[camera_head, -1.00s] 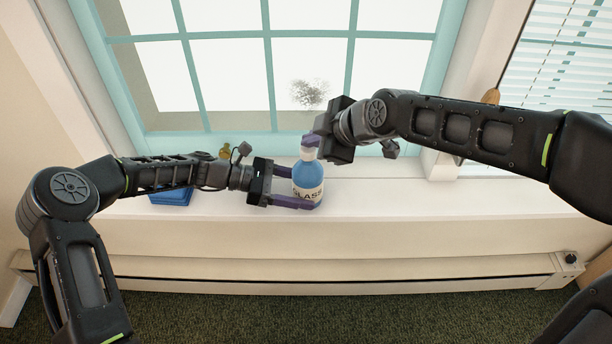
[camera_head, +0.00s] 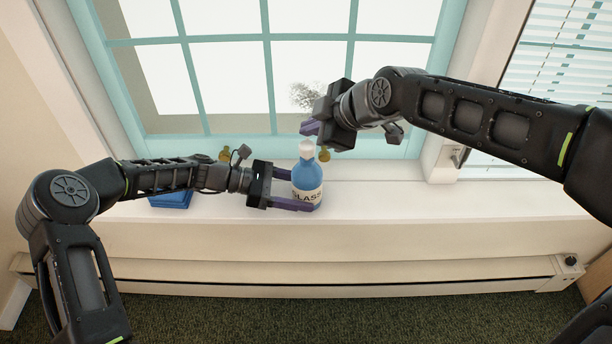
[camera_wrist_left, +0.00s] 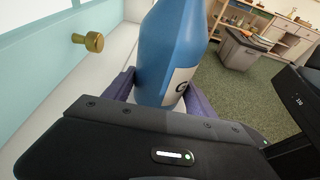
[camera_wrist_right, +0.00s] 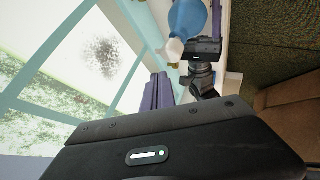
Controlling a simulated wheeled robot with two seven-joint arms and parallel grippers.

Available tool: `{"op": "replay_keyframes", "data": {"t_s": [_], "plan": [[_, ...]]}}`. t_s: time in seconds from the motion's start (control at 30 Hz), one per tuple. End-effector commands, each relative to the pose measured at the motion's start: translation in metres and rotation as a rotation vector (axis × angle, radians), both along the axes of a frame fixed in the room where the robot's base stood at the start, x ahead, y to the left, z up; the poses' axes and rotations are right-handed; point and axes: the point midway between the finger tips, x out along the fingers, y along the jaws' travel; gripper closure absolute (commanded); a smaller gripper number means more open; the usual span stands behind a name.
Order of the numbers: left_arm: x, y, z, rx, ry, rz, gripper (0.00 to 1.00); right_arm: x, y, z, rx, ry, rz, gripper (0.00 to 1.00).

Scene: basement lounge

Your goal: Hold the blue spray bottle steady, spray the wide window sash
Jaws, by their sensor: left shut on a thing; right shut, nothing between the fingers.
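The blue spray bottle (camera_head: 307,181) with a white top and a "GLASS" label stands upright on the windowsill. My left gripper (camera_head: 297,190) is shut around its body; the bottle also fills the middle of the left wrist view (camera_wrist_left: 168,50). My right gripper (camera_head: 309,128) is shut and empty, just above and beside the bottle's white top, apart from it. In the right wrist view its fingers (camera_wrist_right: 157,92) are together and the bottle (camera_wrist_right: 188,20) is beyond them. The wide window sash (camera_head: 230,60) has a teal frame, and a dark speckled smudge (camera_head: 304,95) shows on one pane.
A blue folded cloth or block (camera_head: 171,199) lies on the sill behind my left arm. Brass knobs (camera_head: 225,155) sit on the lower sash frame. A window with blinds (camera_head: 560,70) is at the right. The sill (camera_head: 420,200) is clear right of the bottle.

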Motion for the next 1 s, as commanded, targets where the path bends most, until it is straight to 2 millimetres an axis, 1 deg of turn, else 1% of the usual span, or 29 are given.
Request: {"op": "replay_keyframes", "data": {"t_s": [0.03, 0.37, 0.4, 0.6, 0.7, 1.0], "plan": [[0.0011, 0.0021, -0.0023, 0.005, -0.001, 0.005, 0.58, 0.0000, 0.0000, 0.0000, 0.000, 0.000, 0.000, 1.00], [0.0011, 0.0022, -0.0024, 0.006, -0.001, 0.005, 0.58, 0.0001, 0.0000, 0.0001, 0.000, -0.001, -0.001, 1.00], [0.0011, 0.0023, -0.0023, 0.006, -0.001, 0.005, 0.33, 0.0001, 0.0000, 0.0001, 0.000, -0.001, -0.001, 1.00], [0.0007, 0.0014, -0.0014, 0.003, -0.001, 0.003, 0.17, 0.0001, 0.0001, 0.0001, 0.000, -0.001, -0.001, 1.00], [0.0005, 0.0009, -0.0010, 0.003, -0.001, 0.002, 0.09, 0.0002, 0.0000, 0.0002, 0.000, -0.001, -0.001, 1.00], [0.0004, 0.0021, -0.0001, 0.002, -0.001, 0.002, 0.09, 0.0001, 0.0000, 0.0002, 0.000, -0.001, -0.001, 1.00]]}}
